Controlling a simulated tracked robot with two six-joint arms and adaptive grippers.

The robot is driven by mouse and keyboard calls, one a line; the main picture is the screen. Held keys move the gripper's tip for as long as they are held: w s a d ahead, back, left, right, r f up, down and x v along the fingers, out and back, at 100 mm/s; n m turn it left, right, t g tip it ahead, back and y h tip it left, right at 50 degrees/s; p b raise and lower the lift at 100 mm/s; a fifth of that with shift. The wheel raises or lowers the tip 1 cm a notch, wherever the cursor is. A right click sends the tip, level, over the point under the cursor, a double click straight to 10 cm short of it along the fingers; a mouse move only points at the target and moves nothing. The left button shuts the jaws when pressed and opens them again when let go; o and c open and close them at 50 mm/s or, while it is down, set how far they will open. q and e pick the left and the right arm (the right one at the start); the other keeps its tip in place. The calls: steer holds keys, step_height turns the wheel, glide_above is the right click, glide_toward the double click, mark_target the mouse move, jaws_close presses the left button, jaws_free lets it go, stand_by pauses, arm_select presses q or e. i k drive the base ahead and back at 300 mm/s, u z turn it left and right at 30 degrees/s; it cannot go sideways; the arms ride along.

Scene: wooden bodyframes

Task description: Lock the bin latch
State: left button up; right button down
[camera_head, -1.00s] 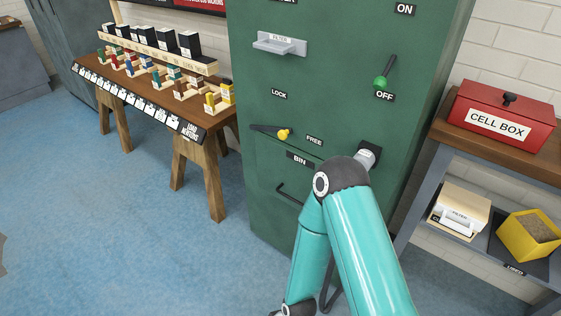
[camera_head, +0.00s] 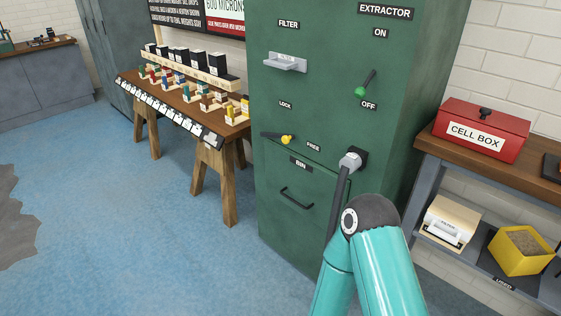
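The bin latch (camera_head: 275,137) is on the front of the green extractor cabinet, just above the bin drawer. It is a dark lever with a yellow knob (camera_head: 287,140) at its right end. The lever lies nearly level, with the knob beside the FREE label (camera_head: 313,147) and below the LOCK label (camera_head: 285,104). The bin drawer (camera_head: 290,222) looks closed, with a black handle (camera_head: 296,198). A turquoise arm of mine rises from the bottom edge, right of the drawer.
The filter handle (camera_head: 286,63) is higher up. A workbench (camera_head: 210,135) stands left, a shelf with a red cell box (camera_head: 481,131) right.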

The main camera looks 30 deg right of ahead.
mark_target(285, 138)
steer(key=z, duration=0.15)
steer(key=i, duration=0.9)
steer(key=u, duration=0.05)
